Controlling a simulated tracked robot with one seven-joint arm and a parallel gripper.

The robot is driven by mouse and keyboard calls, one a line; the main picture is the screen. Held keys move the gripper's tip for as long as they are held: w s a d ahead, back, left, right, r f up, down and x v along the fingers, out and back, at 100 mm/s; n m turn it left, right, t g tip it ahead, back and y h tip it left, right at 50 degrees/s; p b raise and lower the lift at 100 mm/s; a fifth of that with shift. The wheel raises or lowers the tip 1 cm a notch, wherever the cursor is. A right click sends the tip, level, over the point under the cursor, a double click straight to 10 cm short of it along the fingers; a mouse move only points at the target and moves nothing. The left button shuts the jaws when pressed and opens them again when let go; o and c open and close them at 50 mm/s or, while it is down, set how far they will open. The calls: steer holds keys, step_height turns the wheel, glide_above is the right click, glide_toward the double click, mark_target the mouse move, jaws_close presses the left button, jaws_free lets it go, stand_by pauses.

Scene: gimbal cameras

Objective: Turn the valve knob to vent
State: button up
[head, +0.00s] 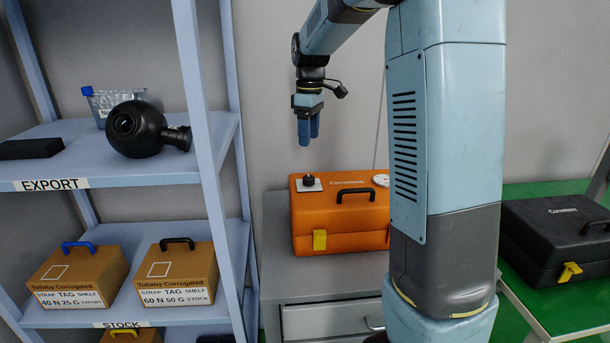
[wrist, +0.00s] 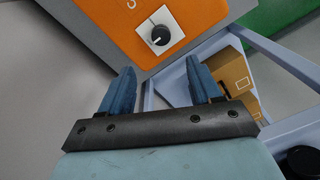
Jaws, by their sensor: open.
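The valve knob (head: 308,180) is a small black knob on a white square plate, on top of an orange case (head: 325,225) with a black handle and a yellow latch. In the wrist view the knob (wrist: 160,35) shows a white pointer line, and the white plate (wrist: 177,34) surrounds it. Any vent marking is too small to read. My gripper (head: 308,143) hangs above the knob, pointing down, clear of it. In the wrist view my gripper (wrist: 160,82) has its two blue fingers apart with nothing between them.
The orange case stands on a grey drawer cabinet (head: 277,275). A shelf rack (head: 208,150) at the left holds a black camera ball (head: 136,128) and cardboard boxes (head: 180,272). A black case (head: 555,235) lies on a green surface at the right. My arm hides part of the orange case.

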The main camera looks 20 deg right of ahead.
mark_target(308, 177)
steer(key=f, duration=1.2)
steer(key=shift+s+a+f, duration=0.1)
steer(key=shift+s+f, duration=0.1)
steer(key=shift+f, duration=0.05)
steer(key=c, duration=1)
steer(key=shift+a, duration=0.15)
steer(key=shift+c, duration=0.2)
